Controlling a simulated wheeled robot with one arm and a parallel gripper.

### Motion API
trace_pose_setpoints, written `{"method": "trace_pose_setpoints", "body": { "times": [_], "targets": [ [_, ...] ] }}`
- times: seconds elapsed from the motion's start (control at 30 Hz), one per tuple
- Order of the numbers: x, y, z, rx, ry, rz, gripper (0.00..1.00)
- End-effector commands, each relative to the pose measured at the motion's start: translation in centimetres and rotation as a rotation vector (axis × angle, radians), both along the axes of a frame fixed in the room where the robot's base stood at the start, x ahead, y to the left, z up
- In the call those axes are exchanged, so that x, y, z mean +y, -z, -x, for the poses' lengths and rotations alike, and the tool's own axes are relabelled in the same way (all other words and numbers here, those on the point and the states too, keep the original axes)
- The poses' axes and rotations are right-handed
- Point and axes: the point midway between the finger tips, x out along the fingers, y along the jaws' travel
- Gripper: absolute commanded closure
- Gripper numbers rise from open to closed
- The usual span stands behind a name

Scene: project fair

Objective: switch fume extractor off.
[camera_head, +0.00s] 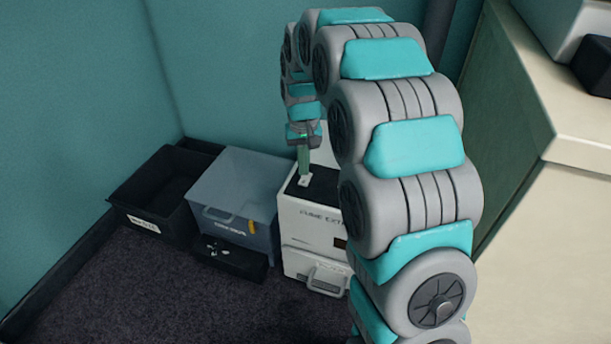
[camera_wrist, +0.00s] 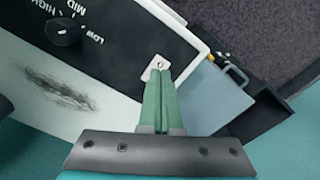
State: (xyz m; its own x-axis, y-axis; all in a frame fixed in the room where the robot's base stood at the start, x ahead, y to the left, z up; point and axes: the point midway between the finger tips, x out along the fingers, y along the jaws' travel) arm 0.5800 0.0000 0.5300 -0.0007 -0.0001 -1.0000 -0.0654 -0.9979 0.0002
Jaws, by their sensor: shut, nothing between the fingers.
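The fume extractor (camera_head: 303,226) is a white box on the floor, labelled "FUME EXT…", partly hidden by my arm in the head view. Its black top panel (camera_wrist: 115,50) shows in the wrist view with a dark knob (camera_wrist: 63,32) marked LOW, MID and HIGH. A small white switch (camera_wrist: 157,64) with a round mark sits near the panel's edge. My gripper (camera_head: 304,176) is shut and empty, pointing down at this switch. In the wrist view its green fingertips (camera_wrist: 160,72) overlap the switch's lower part; I cannot tell whether they touch it.
Left of the extractor stands a blue-grey lidded box (camera_head: 238,185) with a small black tray (camera_head: 240,264) before it. A black open bin (camera_head: 150,205) is further left by the wall. A cabinet (camera_head: 540,190) stands to the right. The carpet in front is clear.

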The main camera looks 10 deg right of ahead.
Motion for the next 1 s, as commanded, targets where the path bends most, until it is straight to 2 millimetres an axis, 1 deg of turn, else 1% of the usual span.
{"method": "trace_pose_setpoints", "body": {
  "times": [0.03,0.5,0.6,0.87,0.97,1.0],
  "targets": [
    [0.0,-0.5,0.0,-0.002,0.000,0.000,1.00],
    [0.0,-4.0,-0.1,-0.003,0.000,0.000,1.00],
    [0.0,-4.3,-0.1,-0.003,0.000,0.000,1.00],
    [0.0,-4.3,0.0,-0.001,0.000,0.000,1.00],
    [0.0,-4.6,0.6,0.001,-0.001,0.000,1.00],
    [0.0,-4.8,1.2,0.003,-0.002,0.000,1.00]
  ]
}}
